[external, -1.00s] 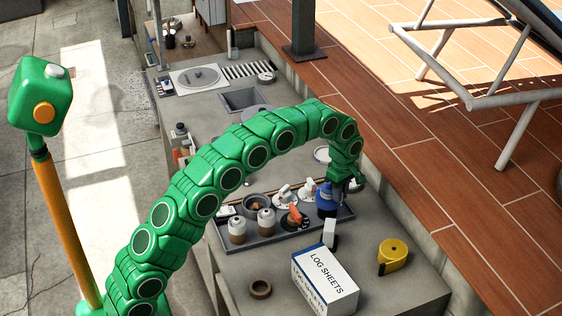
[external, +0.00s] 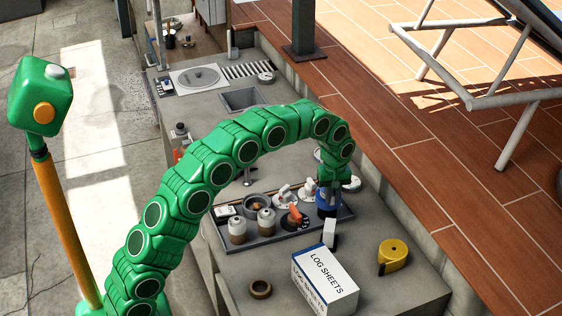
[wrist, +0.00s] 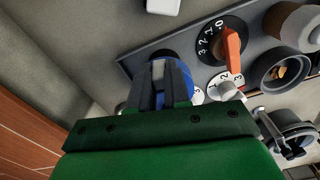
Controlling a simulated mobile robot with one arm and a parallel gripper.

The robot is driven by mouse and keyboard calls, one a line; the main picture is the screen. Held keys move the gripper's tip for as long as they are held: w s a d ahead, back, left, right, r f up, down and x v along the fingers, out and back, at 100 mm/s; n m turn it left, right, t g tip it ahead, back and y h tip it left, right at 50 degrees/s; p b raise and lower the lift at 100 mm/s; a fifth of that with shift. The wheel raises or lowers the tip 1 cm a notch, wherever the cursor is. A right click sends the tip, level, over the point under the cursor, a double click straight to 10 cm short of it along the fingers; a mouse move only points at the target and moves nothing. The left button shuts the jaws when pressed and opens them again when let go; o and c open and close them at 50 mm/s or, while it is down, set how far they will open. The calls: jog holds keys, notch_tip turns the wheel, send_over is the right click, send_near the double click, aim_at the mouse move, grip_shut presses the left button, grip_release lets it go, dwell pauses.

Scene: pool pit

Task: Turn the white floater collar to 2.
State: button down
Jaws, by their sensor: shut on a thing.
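A row of dials and pots stands in a grey tray (external: 262,237). Two white numbered collars (external: 283,197) (external: 306,191) sit along its back. In the wrist view one white collar (wrist: 224,86) shows a 2 and a 3 beside a white knob. Another white numbered edge (wrist: 198,96) is mostly hidden by my fingers. A blue round piece (external: 327,208) stands at the tray's right end. My gripper (wrist: 161,72) is shut on the top of this blue piece (wrist: 181,63), with a light grey part between the fingers. Its own markings cannot be read.
An orange knob (wrist: 231,45) on a black numbered dial is beside the white collar.

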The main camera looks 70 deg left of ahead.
jog(key=shift+s+a+m, duration=0.35)
jog(key=shift+s+m, duration=0.15)
jog(key=shift+m, duration=1)
jog(key=shift+s+a+m, duration=0.4)
jog(key=shift+s+m, duration=0.1)
jog(key=shift+m, duration=1)
jog(key=shift+s+a+m, duration=0.35)
jog(key=shift+s+m, duration=0.15)
jog(key=shift+m, duration=1)
jog(key=c, duration=1.1)
grip_release()
jog(key=shift+r, duration=0.1)
notch_tip(320, 180, up, 8)
jog(key=shift+f, duration=0.2)
